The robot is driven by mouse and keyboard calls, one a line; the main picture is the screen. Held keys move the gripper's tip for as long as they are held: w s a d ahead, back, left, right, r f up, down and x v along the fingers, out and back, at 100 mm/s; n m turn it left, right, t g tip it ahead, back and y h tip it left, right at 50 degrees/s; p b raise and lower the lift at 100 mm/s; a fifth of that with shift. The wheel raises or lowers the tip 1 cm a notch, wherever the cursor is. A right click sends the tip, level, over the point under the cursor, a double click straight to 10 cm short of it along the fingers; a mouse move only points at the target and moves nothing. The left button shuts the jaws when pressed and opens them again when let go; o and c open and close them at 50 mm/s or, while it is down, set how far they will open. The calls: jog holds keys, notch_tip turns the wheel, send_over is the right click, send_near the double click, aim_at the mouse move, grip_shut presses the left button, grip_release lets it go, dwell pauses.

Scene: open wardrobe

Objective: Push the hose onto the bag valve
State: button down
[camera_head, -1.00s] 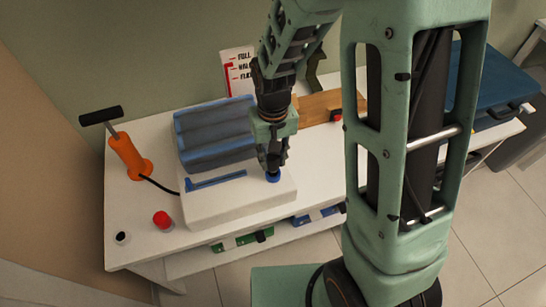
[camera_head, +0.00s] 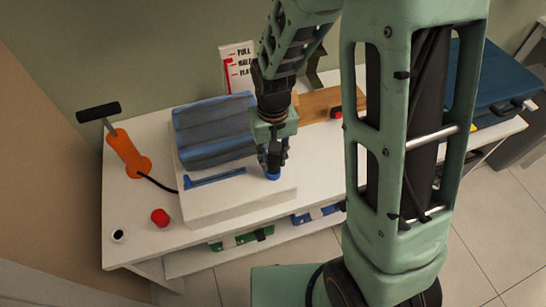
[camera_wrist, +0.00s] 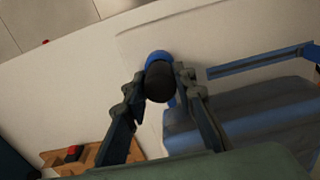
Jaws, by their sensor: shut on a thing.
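My gripper (camera_head: 272,162) points down at the front right of a white slab-like bag (camera_head: 225,205). It is shut on a black cylindrical piece, apparently the hose end (camera_wrist: 159,82), between its fingers in the wrist view. The blue round valve (camera_head: 272,176) is directly below the fingertips; in the wrist view the valve (camera_wrist: 157,57) shows just beyond the black piece. They look lined up and very close; I cannot tell whether the hose is seated.
Folded blue-grey cloth (camera_head: 213,135) lies on the slab behind a blue strip (camera_head: 215,177). A red knob (camera_head: 160,217) and a small black-topped cup (camera_head: 119,235) are at the table's front left. A wooden board (camera_head: 318,104) and a printed sign (camera_head: 238,66) are behind.

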aim_at(273, 157)
jog(key=shift+f+b, duration=0.5)
jog(key=shift+f, duration=0.2)
jog(key=c, duration=1.5)
grip_release()
jog(key=shift+r, duration=0.15)
notch_tip(273, 157, up, 12)
jog(key=shift+f, duration=0.1)
